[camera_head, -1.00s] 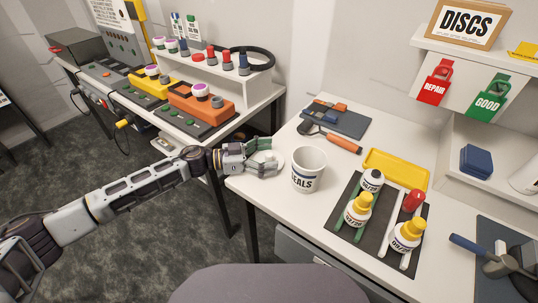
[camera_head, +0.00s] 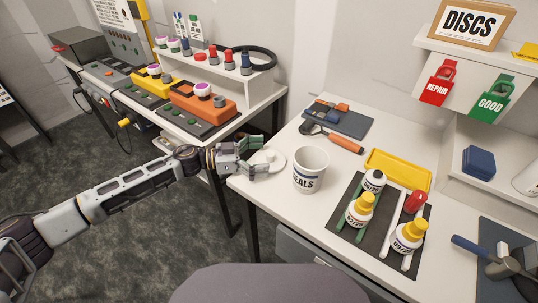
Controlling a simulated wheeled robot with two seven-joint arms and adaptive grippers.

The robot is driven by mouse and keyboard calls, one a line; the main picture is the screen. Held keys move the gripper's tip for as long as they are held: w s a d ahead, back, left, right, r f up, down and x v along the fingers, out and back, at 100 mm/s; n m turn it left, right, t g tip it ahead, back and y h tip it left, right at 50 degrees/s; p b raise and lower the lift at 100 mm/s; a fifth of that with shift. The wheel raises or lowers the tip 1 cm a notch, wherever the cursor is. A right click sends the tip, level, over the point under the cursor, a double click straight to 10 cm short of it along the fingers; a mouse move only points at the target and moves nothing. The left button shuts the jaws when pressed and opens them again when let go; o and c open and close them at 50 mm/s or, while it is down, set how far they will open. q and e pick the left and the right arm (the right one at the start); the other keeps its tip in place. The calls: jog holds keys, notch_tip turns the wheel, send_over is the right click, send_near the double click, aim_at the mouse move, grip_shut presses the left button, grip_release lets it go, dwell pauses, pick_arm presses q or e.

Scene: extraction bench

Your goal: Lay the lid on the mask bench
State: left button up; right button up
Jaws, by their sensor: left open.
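My right gripper is not in view. No label shows which bench is the mask bench. Another white bench (camera_head: 203,139) stands at the left.
A dark mat (camera_head: 344,232) holds yellow-capped bottles (camera_head: 408,237) and tools. A yellow tray (camera_head: 398,170) and an orange-handled tool (camera_head: 345,144) lie behind the cup. The left bench carries an orange block (camera_head: 202,112) and a raised shelf (camera_head: 262,88). A gap separates the benches.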

pick_arm(q)
jog(key=s+a, duration=0.1)
jog(key=a, duration=0.8)
jog(key=shift+s+a+r, duration=0.25)
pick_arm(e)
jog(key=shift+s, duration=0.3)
